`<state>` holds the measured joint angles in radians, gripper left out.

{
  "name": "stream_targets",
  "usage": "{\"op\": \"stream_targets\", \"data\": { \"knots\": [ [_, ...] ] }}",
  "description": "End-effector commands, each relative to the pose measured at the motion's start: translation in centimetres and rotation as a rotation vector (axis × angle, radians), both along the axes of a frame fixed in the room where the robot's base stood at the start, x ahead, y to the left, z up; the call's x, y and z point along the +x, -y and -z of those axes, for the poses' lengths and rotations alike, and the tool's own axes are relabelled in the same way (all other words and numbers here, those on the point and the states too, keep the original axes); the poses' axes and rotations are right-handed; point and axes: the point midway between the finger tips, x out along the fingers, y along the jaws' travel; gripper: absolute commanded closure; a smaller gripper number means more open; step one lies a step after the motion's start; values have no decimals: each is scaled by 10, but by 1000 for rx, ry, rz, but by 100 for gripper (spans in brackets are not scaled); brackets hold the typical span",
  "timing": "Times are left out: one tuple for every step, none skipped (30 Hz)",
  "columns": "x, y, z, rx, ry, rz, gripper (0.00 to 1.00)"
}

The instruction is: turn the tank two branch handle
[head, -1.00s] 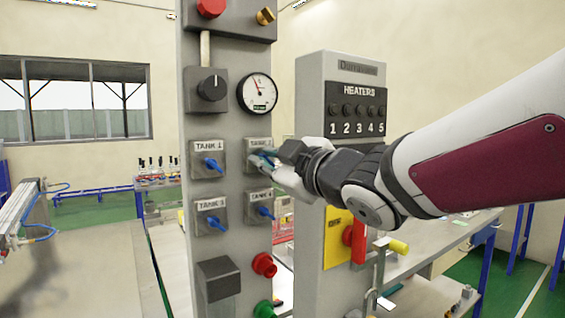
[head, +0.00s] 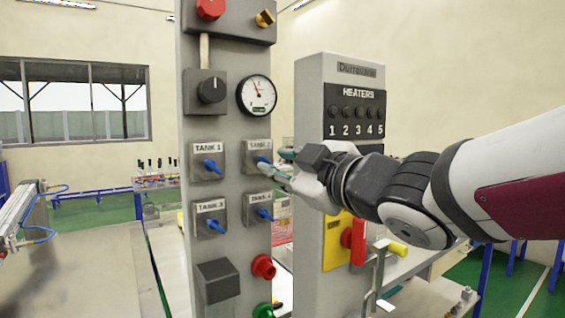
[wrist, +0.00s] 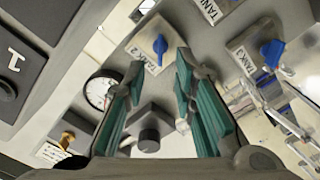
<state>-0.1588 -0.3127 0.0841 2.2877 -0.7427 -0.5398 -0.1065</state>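The tank two branch handle is a blue lever (head: 264,162) on a grey box labelled TANK 2, below the round gauge on the grey column. It also shows in the wrist view (wrist: 160,45), just beyond and between the fingertips. My gripper (head: 284,164) is just right of the handle in the head view, with its fingers pointing left. In the wrist view, its teal-padded fingers (wrist: 159,78) are spread apart with nothing between them. They look clear of the lever, but part of the box is close behind the fingers in the head view.
Similar blue handles for tank 1 (head: 212,168), tank 3 (head: 215,225) and tank 4 (head: 265,214) are close by. The gauge (head: 257,95) and black knob (head: 211,90) are above. The heaters cabinet (head: 310,100) stands right, behind my arm.

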Motion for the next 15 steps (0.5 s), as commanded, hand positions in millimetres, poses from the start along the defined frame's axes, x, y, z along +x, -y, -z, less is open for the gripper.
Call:
{"op": "stream_targets", "data": {
  "knots": [
    [-11, 6, -1, 0, 4, -1, 75],
    [-16, 9, 0, 1, 2, -1, 75],
    [-22, 14, -1, 0, 4, -1, 75],
    [-27, 17, -1, 0, 2, -1, 75],
    [-31, 20, -1, 0, 3, -1, 75],
    [-36, 24, -1, 2, 2, -1, 75],
    [-40, 26, 0, 1, 2, -2, 75],
    [-44, 28, 0, 0, 2, -1, 75],
    [-48, 31, -1, -1, 2, -1, 75],
    [-50, 33, 0, 0, 1, -1, 75],
    [-53, 34, 0, 0, 1, -1, 75],
    [-55, 36, 0, -2, 1, -1, 75],
    [-57, 37, 0, -1, 1, -1, 75],
    [-58, 38, 1, 0, 0, -1, 75],
    [-59, 39, 1, 0, -1, -1, 75]
  ]
}}
